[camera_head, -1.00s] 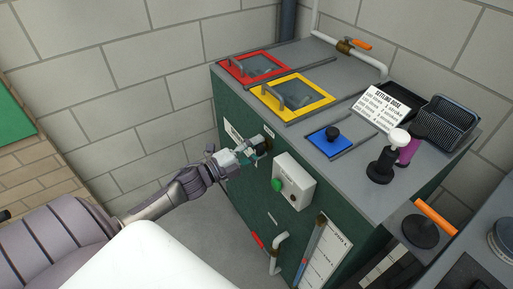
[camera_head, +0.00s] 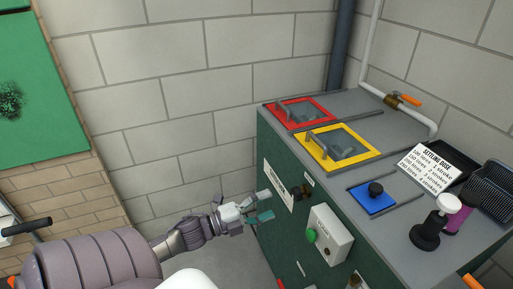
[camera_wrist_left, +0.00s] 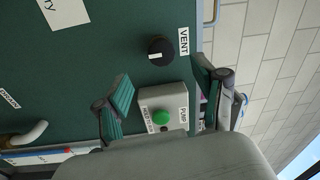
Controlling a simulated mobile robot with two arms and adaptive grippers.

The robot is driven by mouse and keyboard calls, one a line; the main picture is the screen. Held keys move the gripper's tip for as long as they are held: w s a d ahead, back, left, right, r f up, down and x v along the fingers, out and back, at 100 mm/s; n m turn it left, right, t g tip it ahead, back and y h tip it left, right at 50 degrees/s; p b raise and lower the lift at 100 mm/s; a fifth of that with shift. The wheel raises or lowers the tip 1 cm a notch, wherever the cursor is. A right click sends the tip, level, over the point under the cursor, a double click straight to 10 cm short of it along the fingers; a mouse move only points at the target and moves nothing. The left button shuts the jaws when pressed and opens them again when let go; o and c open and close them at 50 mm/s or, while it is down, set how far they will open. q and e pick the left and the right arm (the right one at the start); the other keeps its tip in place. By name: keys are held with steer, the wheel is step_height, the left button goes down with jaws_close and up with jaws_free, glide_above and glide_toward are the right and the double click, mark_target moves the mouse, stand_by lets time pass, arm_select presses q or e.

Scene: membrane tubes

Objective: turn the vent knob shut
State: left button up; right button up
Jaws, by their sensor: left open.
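The vent knob (camera_head: 299,194) is a small black knob on the green front panel of the cabinet, above and left of the pump box. It shows clearly in the left wrist view (camera_wrist_left: 160,50), with a white mark on its face and a VENT label (camera_wrist_left: 184,42) beside it. My left gripper (camera_head: 266,205) is open and empty, in front of the panel and left of the knob, apart from it. In the left wrist view its two fingers (camera_wrist_left: 162,80) are spread wide, with the knob beyond and between their tips. My right gripper is not in view.
A pale pump box (camera_head: 330,236) with a green button (camera_head: 311,235) sits just right of the knob. Space left of the cabinet is free.

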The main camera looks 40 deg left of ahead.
arm_select(q)
steer(key=shift+v, duration=1.45)
steer(key=s+a+f+n+g+y+p, duration=0.1)
steer(key=s+f+n+g+y, duration=0.2)
steer(key=f, duration=0.7)
steer(key=s+a+f+n+g+y, duration=0.1)
steer(key=s+f+n+y, duration=0.3)
steer(key=f, duration=0.6)
steer(key=s+a+f+n+g+y+p, duration=0.1)
steer(key=s+f+n+g, duration=0.1)
steer(key=f+n, duration=0.6)
steer(key=s+d+f+n+g, duration=0.1)
steer(key=s+d+f+g, duration=0.4)
steer(key=s+d+f, duration=0.3)
steer(key=s+d+f+n+g+p, duration=0.1)
steer(key=s+d+f+n+g, duration=0.1)
steer(key=s+d+f+g, duration=0.3)
steer(key=s+d+f, duration=0.2)
steer(key=s+f, duration=0.1)
steer(key=s, duration=0.2)
steer(key=s+d+f, duration=0.2)
steer(key=s+f, duration=0.1)
steer(key=s, duration=0.3)
steer(key=shift+f+h, duration=0.3)
steer(key=shift+f, duration=0.05)
